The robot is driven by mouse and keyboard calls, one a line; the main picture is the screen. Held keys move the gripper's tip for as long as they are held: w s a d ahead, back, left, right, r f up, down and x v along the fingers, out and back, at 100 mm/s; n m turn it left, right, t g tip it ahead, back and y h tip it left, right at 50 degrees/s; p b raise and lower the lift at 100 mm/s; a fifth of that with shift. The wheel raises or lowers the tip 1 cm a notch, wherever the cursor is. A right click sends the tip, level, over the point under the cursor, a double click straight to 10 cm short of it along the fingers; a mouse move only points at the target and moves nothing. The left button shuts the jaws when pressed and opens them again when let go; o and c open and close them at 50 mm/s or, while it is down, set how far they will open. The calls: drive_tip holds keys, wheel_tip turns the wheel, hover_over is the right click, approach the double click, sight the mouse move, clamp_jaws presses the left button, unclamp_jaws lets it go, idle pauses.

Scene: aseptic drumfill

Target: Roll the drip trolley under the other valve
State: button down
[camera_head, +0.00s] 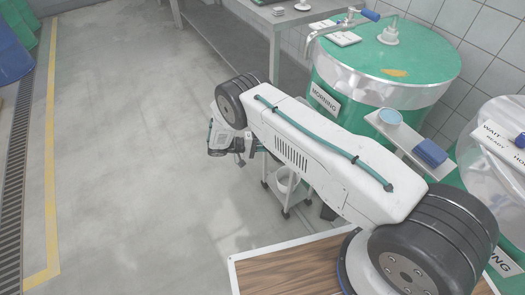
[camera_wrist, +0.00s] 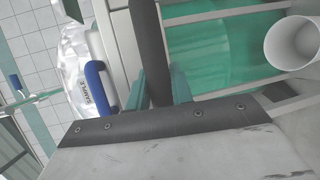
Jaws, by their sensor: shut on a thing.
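The drip trolley (camera_head: 287,208) is a low grey frame on casters, standing on the floor in front of the green drum and partly hidden behind my arm. A white bucket (camera_head: 284,181) sits on it; the bucket also shows in the wrist view (camera_wrist: 294,43). My gripper (camera_wrist: 160,88) is shut on a dark bar (camera_wrist: 149,35), which looks like the trolley's handle. One valve (camera_head: 340,27) with a blue lever is above the nearer-left drum. Another blue lever (camera_head: 520,139) shows at the right edge; its valve is mostly out of view.
A green drum (camera_head: 335,75) labelled MORNING stands against the tiled wall, with a second drum (camera_head: 495,105) to its right. A small shelf (camera_head: 410,145) holds a cup and a blue item. A grey bench (camera_head: 240,25) is behind.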

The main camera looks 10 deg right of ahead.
drive_tip(key=shift+w+d, duration=0.15)
drive_tip(key=shift+w, duration=0.35)
drive_tip(key=shift+w+a+r, duration=0.15)
drive_tip(key=shift+a, duration=0.05)
drive_tip(key=shift+a, duration=0.1)
drive_tip(key=c, duration=1.2)
unclamp_jaws()
drive_tip(key=shift+w+a, duration=0.15)
drive_tip(key=shift+c, duration=0.2)
drive_tip(key=shift+a, duration=0.1)
drive_tip(key=shift+s, duration=0.2)
drive_tip(key=shift+a, duration=0.25)
drive_tip(key=a+r, duration=0.1)
drive_tip(key=a, duration=0.6)
drive_tip(key=shift+w+r, duration=0.15)
drive_tip(key=shift+w, duration=0.25)
